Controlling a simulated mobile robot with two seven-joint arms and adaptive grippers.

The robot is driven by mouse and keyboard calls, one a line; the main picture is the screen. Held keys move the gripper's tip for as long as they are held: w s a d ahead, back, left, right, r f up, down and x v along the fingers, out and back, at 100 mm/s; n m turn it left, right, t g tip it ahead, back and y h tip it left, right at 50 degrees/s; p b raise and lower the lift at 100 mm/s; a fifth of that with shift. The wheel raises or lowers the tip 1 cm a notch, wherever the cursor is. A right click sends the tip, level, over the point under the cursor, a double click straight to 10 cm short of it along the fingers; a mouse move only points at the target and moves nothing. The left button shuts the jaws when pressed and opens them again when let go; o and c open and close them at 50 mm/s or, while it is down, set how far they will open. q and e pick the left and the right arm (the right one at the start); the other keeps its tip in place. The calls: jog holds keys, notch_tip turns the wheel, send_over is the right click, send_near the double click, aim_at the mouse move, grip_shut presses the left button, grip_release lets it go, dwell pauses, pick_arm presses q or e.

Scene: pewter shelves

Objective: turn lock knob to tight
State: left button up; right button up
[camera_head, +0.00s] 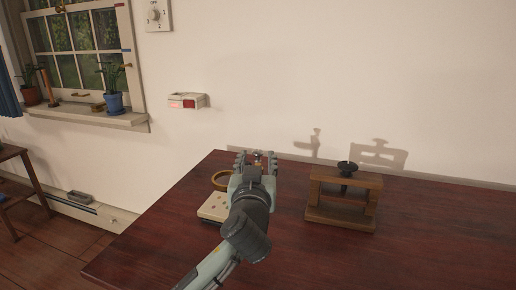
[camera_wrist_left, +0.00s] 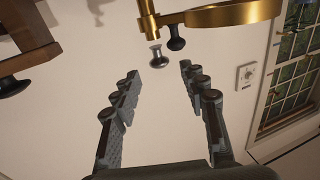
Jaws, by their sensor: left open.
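A brass post (camera_wrist_left: 148,20) with a brass ring (camera_wrist_left: 235,14) shows at the top of the left wrist view. A small silver knob (camera_wrist_left: 157,57) and a black knob (camera_wrist_left: 176,38) sit by the post; no label tells which is the lock knob. In the head view the ring (camera_head: 221,180) is beside a cream base (camera_head: 214,207), partly hidden by my arm. My left gripper (camera_head: 256,158) is open and empty. In the wrist view its fingers (camera_wrist_left: 160,97) point toward the silver knob, which is beyond the tips, roughly between them. My right gripper is not in view.
A wooden frame with a black knob (camera_head: 346,167) on top stands right of my gripper on the dark red table (camera_head: 410,240). A white box with a red light (camera_head: 187,101) and a wall dial (camera_head: 156,15) are on the wall. The table's right side is clear.

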aim_at(257, 154)
pick_arm(q)
jog(key=shift+w+d+f, duration=0.1)
jog(key=shift+w, duration=2.2)
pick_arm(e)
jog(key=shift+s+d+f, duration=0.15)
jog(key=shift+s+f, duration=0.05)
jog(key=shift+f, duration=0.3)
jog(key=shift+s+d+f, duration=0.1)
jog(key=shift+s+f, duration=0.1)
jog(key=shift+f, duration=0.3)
pick_arm(q)
jog(key=shift+c, duration=0.5)
grip_shut()
